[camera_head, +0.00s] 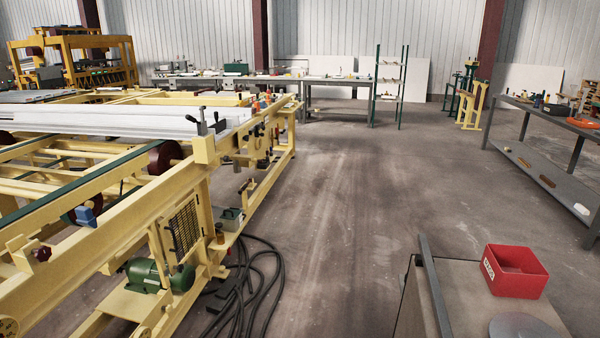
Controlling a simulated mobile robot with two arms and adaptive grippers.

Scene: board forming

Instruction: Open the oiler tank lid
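No oiler tank or lid can be told for certain in the head view. A small grey-green box (230,217) with a dark top part sits low on the yellow machine frame (120,220), beside a small amber cylinder (219,232). I cannot tell whether this box is the tank, or whether it is open or shut. A flat grey round piece (522,327) lies at the bottom right, partly cut off by the picture edge. Neither of my grippers is in view.
A green motor (158,275) sits low on the frame. Dark hoses (262,290) lie on the floor beside it. A red bin (515,271) stands on a surface (462,300) at lower right. A workbench (540,110) stands at right. The middle floor is clear.

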